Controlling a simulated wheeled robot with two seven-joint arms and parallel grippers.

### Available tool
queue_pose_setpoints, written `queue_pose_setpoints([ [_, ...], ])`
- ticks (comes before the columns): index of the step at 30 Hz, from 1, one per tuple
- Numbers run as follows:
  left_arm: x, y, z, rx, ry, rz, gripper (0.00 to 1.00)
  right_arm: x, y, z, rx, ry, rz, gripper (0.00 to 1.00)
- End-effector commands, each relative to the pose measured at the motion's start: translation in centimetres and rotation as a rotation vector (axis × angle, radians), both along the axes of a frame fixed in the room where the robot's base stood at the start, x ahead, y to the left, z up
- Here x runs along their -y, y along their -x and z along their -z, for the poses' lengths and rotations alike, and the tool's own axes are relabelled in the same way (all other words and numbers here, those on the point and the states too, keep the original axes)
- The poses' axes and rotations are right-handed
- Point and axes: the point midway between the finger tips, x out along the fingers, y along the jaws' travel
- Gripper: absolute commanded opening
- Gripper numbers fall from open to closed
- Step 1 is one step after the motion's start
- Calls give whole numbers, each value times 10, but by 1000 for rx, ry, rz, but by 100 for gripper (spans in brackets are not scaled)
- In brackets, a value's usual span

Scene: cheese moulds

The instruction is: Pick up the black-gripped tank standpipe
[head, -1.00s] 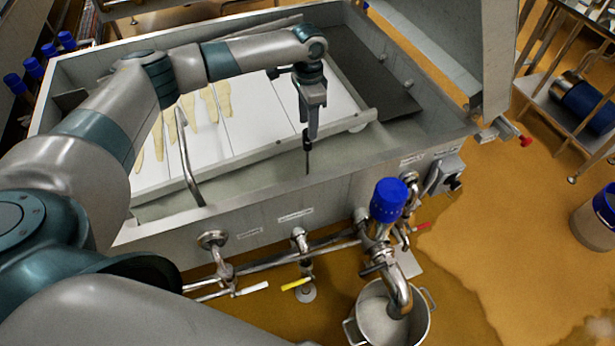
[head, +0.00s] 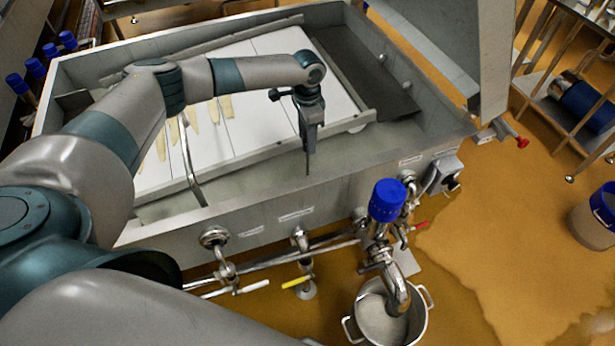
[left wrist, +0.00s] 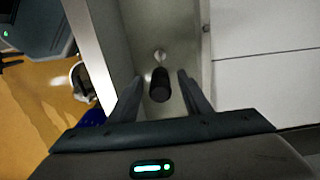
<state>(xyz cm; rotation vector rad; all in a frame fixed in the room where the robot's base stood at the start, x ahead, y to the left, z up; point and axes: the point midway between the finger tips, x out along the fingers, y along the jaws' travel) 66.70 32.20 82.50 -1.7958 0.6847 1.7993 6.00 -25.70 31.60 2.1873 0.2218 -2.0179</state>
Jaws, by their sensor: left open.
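The black-gripped tank standpipe stands in the tank's near channel. Its black grip (left wrist: 160,88) shows end-on in the left wrist view, with a bright metal part just beyond it. In the head view only a thin lower part of the standpipe (head: 308,167) shows below my gripper; the grip is hidden there. My left gripper (head: 309,145) points down over the standpipe. In the left wrist view its open fingers (left wrist: 160,77) lie on either side of the black grip, with a gap on both sides. My right gripper is not in view.
The steel tank (head: 270,215) has a slanted metal bar (head: 300,140) behind the standpipe and a bent pipe (head: 188,165) to its left. Outside the front wall are valves, a blue-capped fitting (head: 387,200) and a steel pot (head: 385,322). The channel around the standpipe looks clear.

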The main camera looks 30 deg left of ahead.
Motion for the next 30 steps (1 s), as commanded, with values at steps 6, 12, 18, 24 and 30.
queue_pose_setpoints([
  [6, 0, 0, 2, 1, 1, 0, 44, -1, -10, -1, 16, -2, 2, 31],
  [12, 0, 0, 2, 1, 1, 0, 44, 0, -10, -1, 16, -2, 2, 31],
  [18, 0, -1, 2, 1, 1, 0, 16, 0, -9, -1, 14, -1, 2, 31],
  [24, 0, -1, 1, 2, 1, -1, 0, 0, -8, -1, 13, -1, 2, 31],
  [30, 0, -1, 1, 2, 1, -1, 0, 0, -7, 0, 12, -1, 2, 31],
])
